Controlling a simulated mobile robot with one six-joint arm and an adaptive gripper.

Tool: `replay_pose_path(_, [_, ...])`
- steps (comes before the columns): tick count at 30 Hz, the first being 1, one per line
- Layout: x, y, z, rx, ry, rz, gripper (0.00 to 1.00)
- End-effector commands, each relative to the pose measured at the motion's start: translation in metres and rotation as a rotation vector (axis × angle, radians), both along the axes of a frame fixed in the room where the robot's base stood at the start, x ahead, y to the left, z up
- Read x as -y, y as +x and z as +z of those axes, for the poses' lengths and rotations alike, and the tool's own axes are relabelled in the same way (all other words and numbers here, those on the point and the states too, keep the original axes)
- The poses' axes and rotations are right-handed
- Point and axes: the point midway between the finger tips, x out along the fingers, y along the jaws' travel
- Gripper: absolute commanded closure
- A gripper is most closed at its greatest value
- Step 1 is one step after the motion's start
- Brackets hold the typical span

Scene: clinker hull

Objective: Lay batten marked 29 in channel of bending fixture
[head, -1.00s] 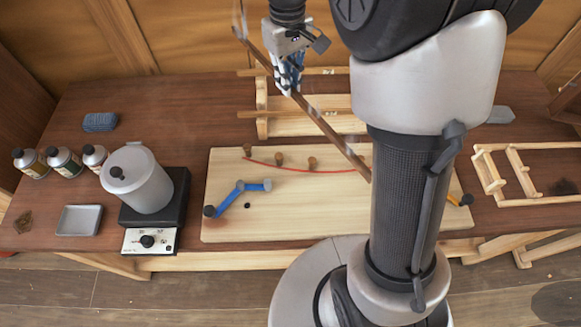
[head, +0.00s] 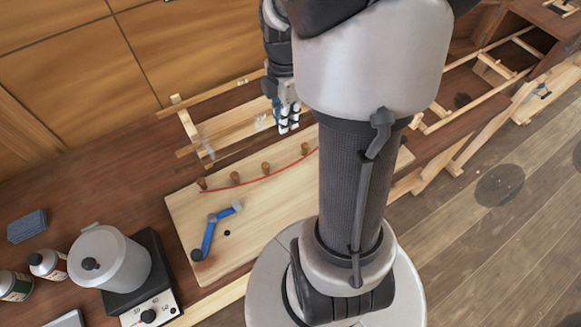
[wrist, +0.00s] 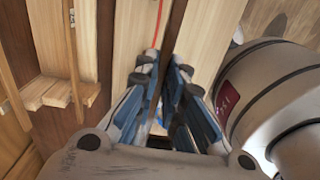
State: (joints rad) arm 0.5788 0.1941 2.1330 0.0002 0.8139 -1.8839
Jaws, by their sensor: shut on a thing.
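My gripper (head: 288,126) is above the bench, behind the far edge of the pale board, beside my arm column. In the wrist view its blue-padded fingers (wrist: 168,95) are closed around a dark brown strip (wrist: 176,30), which I take to be the batten. The strip runs away from the fingers; no mark 29 is readable. In the head view I cannot pick the batten out clearly. The pale board (head: 245,214), apparently the bending fixture, has a red curved line, several brown pegs (head: 235,177) and a blue jointed arm (head: 209,235). My column hides its right part.
A wooden rack (head: 190,126) stands behind the board. A grey pot (head: 112,262) sits on a black hotplate at the left, near cans (head: 48,264) and a blue cloth (head: 27,226). A slatted wooden frame (head: 490,68) lies at the right.

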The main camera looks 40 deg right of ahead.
Motion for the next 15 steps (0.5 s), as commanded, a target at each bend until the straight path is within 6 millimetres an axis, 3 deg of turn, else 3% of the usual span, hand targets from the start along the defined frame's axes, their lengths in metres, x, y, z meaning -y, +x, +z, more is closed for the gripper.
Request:
replay_pose_path(5, [0.003, -0.006, -0.018, -0.003, 0.002, 0.031, 1.00])
replay_pose_path(15, [0.002, -0.006, -0.110, -0.004, 0.003, 0.031, 1.00])
